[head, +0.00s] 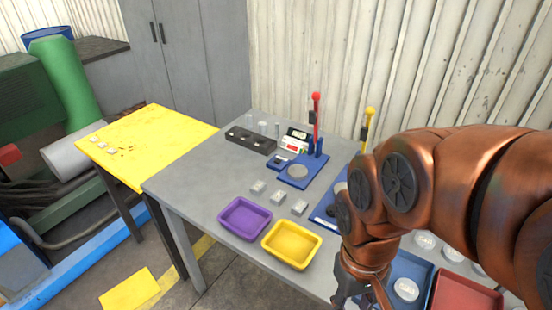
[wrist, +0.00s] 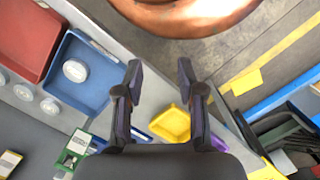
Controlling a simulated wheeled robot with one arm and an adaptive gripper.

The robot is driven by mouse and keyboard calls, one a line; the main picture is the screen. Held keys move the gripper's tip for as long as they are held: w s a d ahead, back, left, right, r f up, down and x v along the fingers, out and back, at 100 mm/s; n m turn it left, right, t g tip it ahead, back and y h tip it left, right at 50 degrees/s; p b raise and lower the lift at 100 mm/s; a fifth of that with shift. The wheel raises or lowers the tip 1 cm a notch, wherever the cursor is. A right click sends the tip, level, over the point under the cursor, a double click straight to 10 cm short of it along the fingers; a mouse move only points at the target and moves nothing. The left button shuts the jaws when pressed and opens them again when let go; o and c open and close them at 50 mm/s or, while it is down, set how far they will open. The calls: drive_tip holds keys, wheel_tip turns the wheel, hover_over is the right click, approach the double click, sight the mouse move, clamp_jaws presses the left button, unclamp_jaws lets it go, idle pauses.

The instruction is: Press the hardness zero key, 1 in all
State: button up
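My gripper (wrist: 160,78) is open and empty in the wrist view, its two dark fingers apart above the table edge and trays. In the head view my gripper (head: 360,292) hangs at the lower right, partly hidden by my arm. A blue-based press (head: 297,174) with a red lever (head: 316,112) stands at the middle of the grey table. Beside it is a small white-and-red box with a display (head: 294,145). My gripper is well apart from both. I cannot make out which key is the hardness zero key. A second press with a yellow lever (head: 369,118) is partly hidden behind my arm.
A purple tray (head: 223,226) and a yellow tray (head: 268,240) sit at the grey table's (head: 185,185) front. Several metal samples lie behind them. A blue tray (wrist: 93,108) and a red tray (wrist: 43,20) are near my gripper. A yellow table (head: 185,127) stands left.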

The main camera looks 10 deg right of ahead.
clamp_jaws()
idle(1.3)
